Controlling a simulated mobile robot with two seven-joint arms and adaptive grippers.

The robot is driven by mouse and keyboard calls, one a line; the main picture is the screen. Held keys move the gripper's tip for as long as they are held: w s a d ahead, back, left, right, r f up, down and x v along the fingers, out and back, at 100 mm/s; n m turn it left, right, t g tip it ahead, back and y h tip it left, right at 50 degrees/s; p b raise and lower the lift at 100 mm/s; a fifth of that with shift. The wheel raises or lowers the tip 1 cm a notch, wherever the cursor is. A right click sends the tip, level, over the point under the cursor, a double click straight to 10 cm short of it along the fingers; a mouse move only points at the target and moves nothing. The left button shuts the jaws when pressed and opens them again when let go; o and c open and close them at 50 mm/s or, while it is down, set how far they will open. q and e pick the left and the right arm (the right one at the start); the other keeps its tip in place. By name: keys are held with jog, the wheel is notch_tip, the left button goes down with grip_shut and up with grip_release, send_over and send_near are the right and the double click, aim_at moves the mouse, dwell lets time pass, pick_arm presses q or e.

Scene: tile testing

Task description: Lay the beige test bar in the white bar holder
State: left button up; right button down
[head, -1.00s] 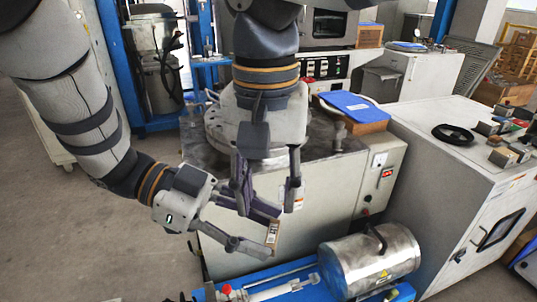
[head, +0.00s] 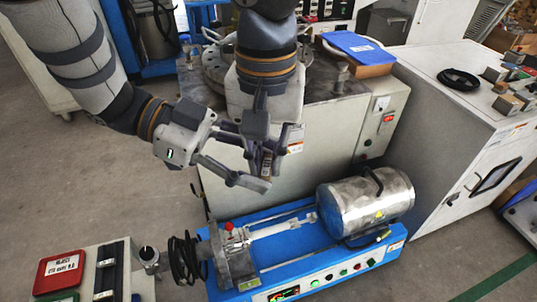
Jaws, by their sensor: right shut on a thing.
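A small beige-brown bar (head: 266,165) shows between the fingers of my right gripper (head: 264,160), which comes down from the top middle and is shut on it. Most of the bar is hidden by fingers. My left gripper (head: 245,160) comes in from the left, its fingers apart, reaching close to the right gripper's fingertips and the bar. I cannot tell whether it touches the bar. Both grippers are in the air in front of the grey cabinet. I cannot make out the white bar holder for sure.
A blue-based machine (head: 270,262) with a shiny metal cylinder (head: 368,203) stands below the grippers. A grey cabinet (head: 330,130) stands behind; a white cabinet (head: 470,140) is at the right.

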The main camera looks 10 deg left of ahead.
pick_arm(q)
jog(key=o, duration=0.3)
